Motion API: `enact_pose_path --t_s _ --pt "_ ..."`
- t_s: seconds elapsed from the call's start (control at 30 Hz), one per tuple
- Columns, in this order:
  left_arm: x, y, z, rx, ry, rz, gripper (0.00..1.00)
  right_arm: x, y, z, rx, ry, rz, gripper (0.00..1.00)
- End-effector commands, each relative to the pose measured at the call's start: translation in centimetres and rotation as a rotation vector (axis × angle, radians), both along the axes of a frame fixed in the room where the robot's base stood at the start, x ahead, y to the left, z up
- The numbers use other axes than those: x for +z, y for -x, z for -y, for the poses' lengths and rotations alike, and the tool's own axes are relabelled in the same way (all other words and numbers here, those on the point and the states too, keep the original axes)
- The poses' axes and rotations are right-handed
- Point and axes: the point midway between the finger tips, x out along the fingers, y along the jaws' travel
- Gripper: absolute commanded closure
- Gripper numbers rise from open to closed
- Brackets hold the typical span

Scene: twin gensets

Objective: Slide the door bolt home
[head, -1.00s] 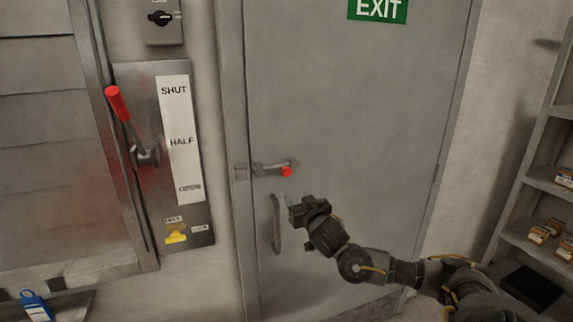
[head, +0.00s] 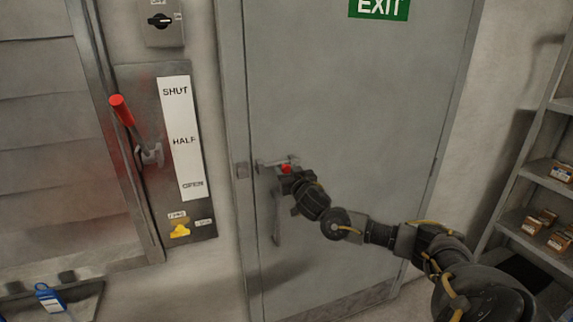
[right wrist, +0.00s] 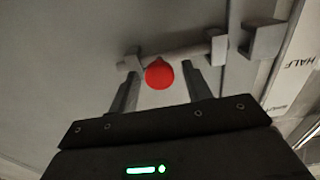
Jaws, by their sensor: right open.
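The door bolt (head: 268,163) is a grey bar with a red knob (head: 286,169), mounted on the grey door (head: 350,110) near its left edge. In the right wrist view the bolt bar (right wrist: 182,55) runs across the top, and the red knob (right wrist: 159,74) shows between the fingertips. A keeper bracket (right wrist: 264,38) on the frame side stands apart from the bolt's bracket. My right gripper (head: 287,180) is open at the knob, with a finger on each side; it also shows in the right wrist view (right wrist: 160,85). I cannot tell whether the fingers touch the knob. My left gripper is not in view.
A door handle (head: 277,218) hangs just below the bolt, partly behind my right gripper. A panel with a red lever (head: 121,109) and yellow knob (head: 180,230) is left of the door. Shelves with boxes (head: 535,222) stand at the right.

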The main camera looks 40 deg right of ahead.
Motion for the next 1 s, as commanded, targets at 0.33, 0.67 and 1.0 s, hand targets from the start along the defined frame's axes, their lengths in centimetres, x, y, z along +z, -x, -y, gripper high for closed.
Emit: enact_pose_path --t_s 0.33,0.67,1.0 --pt "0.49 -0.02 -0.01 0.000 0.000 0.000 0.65 -0.08 -1.11 0.36 0.001 0.001 -0.001 0.51" --pt "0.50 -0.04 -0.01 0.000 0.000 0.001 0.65 -0.06 -1.10 0.34 0.001 0.001 -0.001 0.80" --pt "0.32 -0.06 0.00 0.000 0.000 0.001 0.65 -0.17 -1.36 0.17 0.002 -0.001 0.000 1.00"
